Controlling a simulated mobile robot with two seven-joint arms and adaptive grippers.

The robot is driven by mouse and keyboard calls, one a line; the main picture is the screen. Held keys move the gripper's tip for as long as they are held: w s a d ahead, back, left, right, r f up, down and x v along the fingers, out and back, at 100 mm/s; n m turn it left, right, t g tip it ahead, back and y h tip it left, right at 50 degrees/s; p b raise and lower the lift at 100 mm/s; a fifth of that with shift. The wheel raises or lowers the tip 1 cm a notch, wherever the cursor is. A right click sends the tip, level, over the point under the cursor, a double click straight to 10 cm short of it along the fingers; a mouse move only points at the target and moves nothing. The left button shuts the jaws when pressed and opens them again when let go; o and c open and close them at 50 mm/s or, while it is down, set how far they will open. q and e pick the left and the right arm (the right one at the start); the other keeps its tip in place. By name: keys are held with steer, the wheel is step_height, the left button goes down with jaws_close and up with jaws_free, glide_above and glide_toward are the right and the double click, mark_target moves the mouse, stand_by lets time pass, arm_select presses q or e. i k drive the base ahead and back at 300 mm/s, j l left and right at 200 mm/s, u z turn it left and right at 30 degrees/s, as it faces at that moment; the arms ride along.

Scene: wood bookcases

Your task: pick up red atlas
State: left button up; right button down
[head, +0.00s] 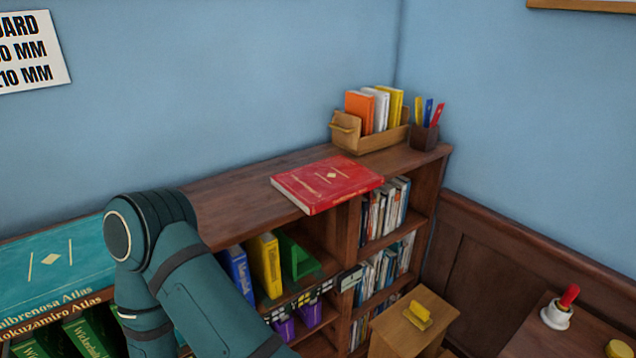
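The red atlas (328,184) lies flat on top of the wooden bookcase (238,190), cover up, with its near edge at the front edge of the top. Nothing touches it from above. A teal arm of mine crosses the lower left of the head view, in front of the bookcase and left of the atlas. Neither of my grippers shows in this view.
A wooden box (372,140) of books and a pen cup (424,136) stand behind the atlas. A teal atlas (50,264) lies at the left. Shelves below hold books (264,264). A small wooden stand (408,326) is at the lower right. The top left of the red atlas is clear.

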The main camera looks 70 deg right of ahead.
mark_target(316, 187)
steer(key=z, duration=2.3)
